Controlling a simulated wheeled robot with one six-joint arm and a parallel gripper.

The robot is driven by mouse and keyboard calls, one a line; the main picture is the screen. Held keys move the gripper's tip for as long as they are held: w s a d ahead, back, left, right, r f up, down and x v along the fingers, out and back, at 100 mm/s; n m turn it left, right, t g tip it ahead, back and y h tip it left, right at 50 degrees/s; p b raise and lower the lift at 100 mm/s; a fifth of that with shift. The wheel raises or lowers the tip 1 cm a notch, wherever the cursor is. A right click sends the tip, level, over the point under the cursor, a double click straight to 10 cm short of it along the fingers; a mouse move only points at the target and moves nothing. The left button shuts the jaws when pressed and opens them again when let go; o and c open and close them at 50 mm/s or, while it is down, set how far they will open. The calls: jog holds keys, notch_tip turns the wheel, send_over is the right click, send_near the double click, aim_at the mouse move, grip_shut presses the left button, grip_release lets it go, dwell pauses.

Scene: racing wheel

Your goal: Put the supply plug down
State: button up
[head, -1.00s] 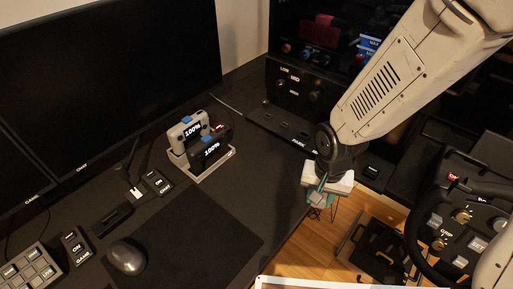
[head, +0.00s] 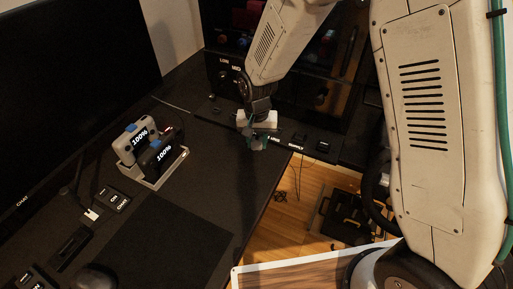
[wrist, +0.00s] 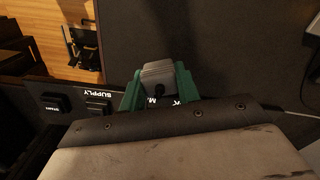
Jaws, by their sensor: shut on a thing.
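The supply plug is a small grey block (wrist: 158,73), held between the green fingers of my gripper (wrist: 160,90) in the wrist view. In the head view my gripper (head: 257,140) is over the desk's back right part, beside the black panel strip, and the plug shows only as a small grey shape there. I cannot tell whether the plug touches the desk. The strip's SUPPLY label (head: 296,137) is just right of my gripper. It also shows upside down in the wrist view (wrist: 97,94), left of the plug.
A grey stand (head: 170,172) with two devices reading 100% is left of my gripper. A dark mat (head: 165,235) lies in front of it. The bare desk (head: 225,165) between is clear. Thin cables (head: 281,192) hang past the desk's right edge over the wooden floor.

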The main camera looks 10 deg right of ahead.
aim_at(257, 148)
jog(key=shift+f, duration=1.75)
jog(key=shift+f, duration=0.15)
jog(key=o, duration=1)
jog(key=shift+c, duration=0.2)
notch_tip(257, 148, up, 12)
jog(key=shift+r, duration=0.2)
jog(key=shift+r, duration=0.1)
